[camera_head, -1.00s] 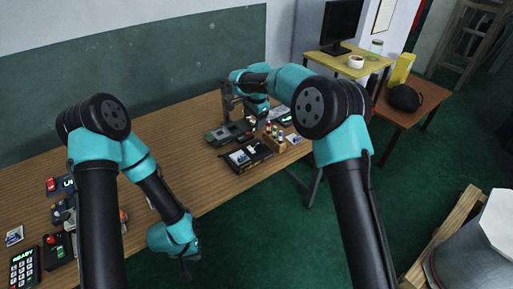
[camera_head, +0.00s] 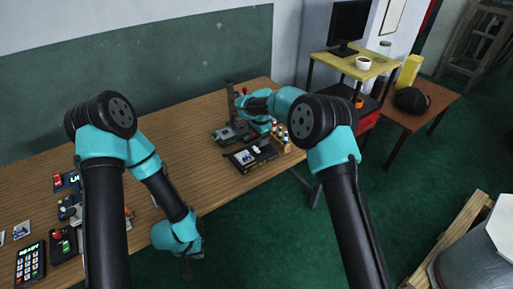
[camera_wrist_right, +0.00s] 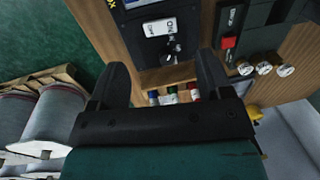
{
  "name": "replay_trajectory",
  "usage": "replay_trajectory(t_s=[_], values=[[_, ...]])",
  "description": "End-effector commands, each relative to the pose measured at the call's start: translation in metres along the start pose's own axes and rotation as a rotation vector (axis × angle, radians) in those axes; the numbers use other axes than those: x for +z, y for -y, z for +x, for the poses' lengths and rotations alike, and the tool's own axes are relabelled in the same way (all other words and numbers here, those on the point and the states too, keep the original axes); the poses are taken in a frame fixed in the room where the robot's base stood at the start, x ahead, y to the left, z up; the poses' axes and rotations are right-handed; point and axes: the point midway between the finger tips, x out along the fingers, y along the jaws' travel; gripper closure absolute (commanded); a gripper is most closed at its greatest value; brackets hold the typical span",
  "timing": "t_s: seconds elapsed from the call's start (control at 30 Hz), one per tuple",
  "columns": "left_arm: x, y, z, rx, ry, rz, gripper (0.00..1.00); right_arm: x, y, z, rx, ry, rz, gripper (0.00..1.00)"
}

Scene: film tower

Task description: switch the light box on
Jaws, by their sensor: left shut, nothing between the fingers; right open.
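A flat black box (camera_head: 264,153) with a small picture on its top lies near the table's front edge; I take it for the light box, but cannot be sure. In the right wrist view a dark panel (camera_wrist_right: 150,50) carries a white ON label and a small switch (camera_wrist_right: 172,48), ahead of the fingers. My right gripper (camera_wrist_right: 160,85) is open and empty, its fingers apart and short of that panel. In the head view my right arm mostly hides it. My left gripper (camera_head: 187,268) is shut and empty, in front of the table edge.
A wooden rack of small coloured bottles (camera_head: 283,138) stands close beside the right gripper; the bottles (camera_wrist_right: 172,93) show between its fingers. A stand with a column (camera_head: 230,97) is behind. A red button (camera_wrist_right: 228,42) is at right. A keypad (camera_head: 30,265) lies far left.

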Motion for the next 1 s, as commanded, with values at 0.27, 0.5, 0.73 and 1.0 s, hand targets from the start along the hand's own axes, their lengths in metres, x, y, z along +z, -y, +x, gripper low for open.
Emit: replay_trajectory(t_s=[0.27, 0.5, 0.73, 1.0], values=[[0.0, 0.0, 0.0, 0.0, 0.0, 0.0, 1.0, 0.0, 0.0, 0.048, 0.001, 0.001, 0.0, 0.28], [0.0, 0.0, 0.0, 0.0, 0.0, 0.0, 1.0, 0.0, 0.0, 0.072, -0.001, 0.0, 0.0, 0.28], [0.0, 0.0, 0.0, 0.0, 0.0, 0.0, 1.0, 0.0, 0.0, 0.075, -0.001, 0.0, 0.0, 0.28], [0.0, 0.0, 0.0, 0.0, 0.0, 0.0, 1.0, 0.0, 0.0, 0.075, -0.001, 0.0, 0.0, 0.43]])
